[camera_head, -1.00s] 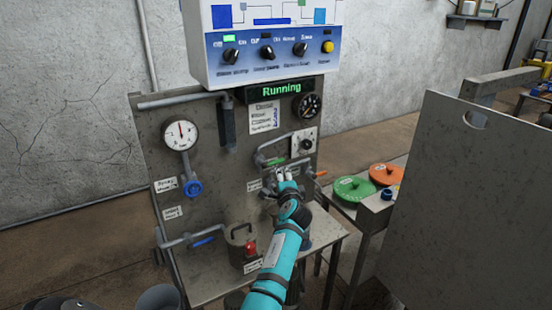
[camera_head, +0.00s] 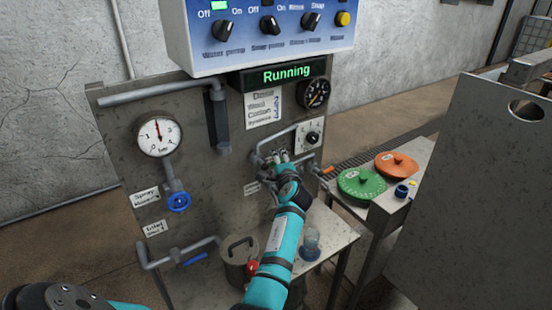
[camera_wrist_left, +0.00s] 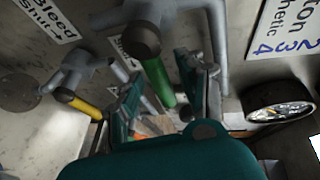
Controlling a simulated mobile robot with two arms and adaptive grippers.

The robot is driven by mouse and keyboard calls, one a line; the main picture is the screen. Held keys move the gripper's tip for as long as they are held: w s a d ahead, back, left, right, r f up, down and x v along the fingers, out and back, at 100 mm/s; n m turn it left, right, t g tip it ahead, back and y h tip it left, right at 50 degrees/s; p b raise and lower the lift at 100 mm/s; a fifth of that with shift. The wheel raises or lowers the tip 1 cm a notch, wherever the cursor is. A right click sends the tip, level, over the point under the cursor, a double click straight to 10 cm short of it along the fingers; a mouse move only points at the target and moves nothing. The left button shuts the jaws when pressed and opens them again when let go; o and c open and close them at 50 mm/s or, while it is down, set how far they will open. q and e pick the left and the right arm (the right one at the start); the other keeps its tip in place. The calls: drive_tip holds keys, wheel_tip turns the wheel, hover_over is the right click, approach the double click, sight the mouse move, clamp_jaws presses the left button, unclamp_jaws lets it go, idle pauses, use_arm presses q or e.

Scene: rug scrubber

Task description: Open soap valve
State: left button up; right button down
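A cluster of grey pipes and small lever valves (camera_head: 268,158) sits on the steel panel. My left gripper (camera_head: 282,158) is at it and hides part of it in the head view. In the left wrist view, a green valve handle (camera_wrist_left: 158,82) hangs between the two spread fingers of my left gripper (camera_wrist_left: 165,95). The fingers look apart, and I cannot tell whether one touches the handle. A yellow valve handle (camera_wrist_left: 78,102) is left of the fingers. I cannot read which valve is labelled soap. My right gripper is not in view.
Above is a control box (camera_head: 265,35) with knobs, over a "Running" display (camera_head: 288,73). A gauge (camera_head: 158,135) and blue wheel (camera_head: 179,202) are left. Green (camera_head: 361,184) and orange (camera_head: 396,165) discs and a large plate (camera_head: 480,190) stand right.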

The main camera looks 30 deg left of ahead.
use_arm(q)
drive_tip(key=shift+s+d+r, duration=0.1)
drive_tip(key=shift+d+r, duration=0.1)
drive_tip(key=shift+d, duration=0.05)
drive_tip(key=shift+f, duration=0.1)
clamp_jaws()
drive_tip(key=shift+b, duration=0.35)
